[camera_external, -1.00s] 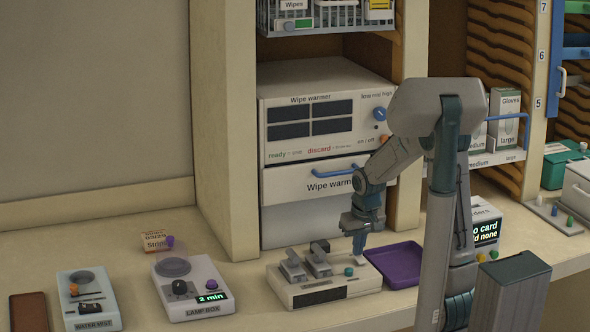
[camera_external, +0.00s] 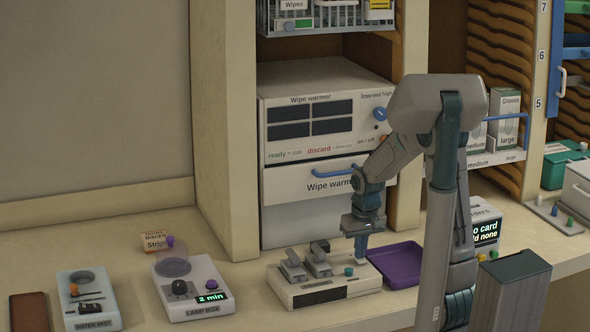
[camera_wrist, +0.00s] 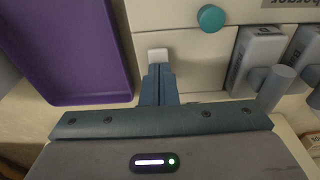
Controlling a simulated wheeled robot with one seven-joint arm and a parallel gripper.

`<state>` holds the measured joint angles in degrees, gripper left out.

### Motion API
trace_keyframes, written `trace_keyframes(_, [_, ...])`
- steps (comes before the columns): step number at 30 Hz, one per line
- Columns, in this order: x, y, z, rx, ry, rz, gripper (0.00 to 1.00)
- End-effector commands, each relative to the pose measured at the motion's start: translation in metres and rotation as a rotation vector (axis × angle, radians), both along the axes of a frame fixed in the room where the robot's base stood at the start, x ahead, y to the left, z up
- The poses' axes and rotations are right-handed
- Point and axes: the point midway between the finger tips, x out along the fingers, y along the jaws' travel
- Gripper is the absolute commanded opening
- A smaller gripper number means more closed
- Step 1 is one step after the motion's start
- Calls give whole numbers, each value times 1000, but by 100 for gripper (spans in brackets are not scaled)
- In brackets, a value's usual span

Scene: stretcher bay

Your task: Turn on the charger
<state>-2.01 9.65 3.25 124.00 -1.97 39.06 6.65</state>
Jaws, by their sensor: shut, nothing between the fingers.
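The charger (camera_external: 334,291) is a low cream box on the counter, with two grey batteries (camera_external: 318,262) tilted in its top and a teal round knob (camera_external: 349,271) at its right. In the wrist view the charger (camera_wrist: 185,47) has its label upside down at the top right; the teal knob (camera_wrist: 210,18) is ahead and right of my fingers. A small pale switch-like block (camera_wrist: 158,55) lies right at my fingertips; I cannot tell whether they touch it. My gripper (camera_wrist: 158,78) is shut and empty, pointing down at the charger's right back part (camera_external: 361,256).
A purple tray (camera_external: 396,282) lies close to the right of the charger. A lamp box (camera_external: 192,300) and a water mist unit (camera_external: 90,312) stand to the left. The wipe warmer (camera_external: 325,112) is behind, its drawer handle (camera_external: 336,174) above the charger.

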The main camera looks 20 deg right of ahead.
Motion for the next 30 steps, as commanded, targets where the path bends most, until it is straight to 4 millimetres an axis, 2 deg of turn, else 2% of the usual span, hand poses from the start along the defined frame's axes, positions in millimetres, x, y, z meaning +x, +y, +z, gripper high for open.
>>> trace_keyframes(9, [-4,0,-3,0,10,1,0])
trace_keyframes(14, [-4,0,6,0,7,1,0])
trace_keyframes(23, [-9,0,52,0,-2,0,0])
trace_keyframes(30, [-16,0,105,1,-3,-1,0])
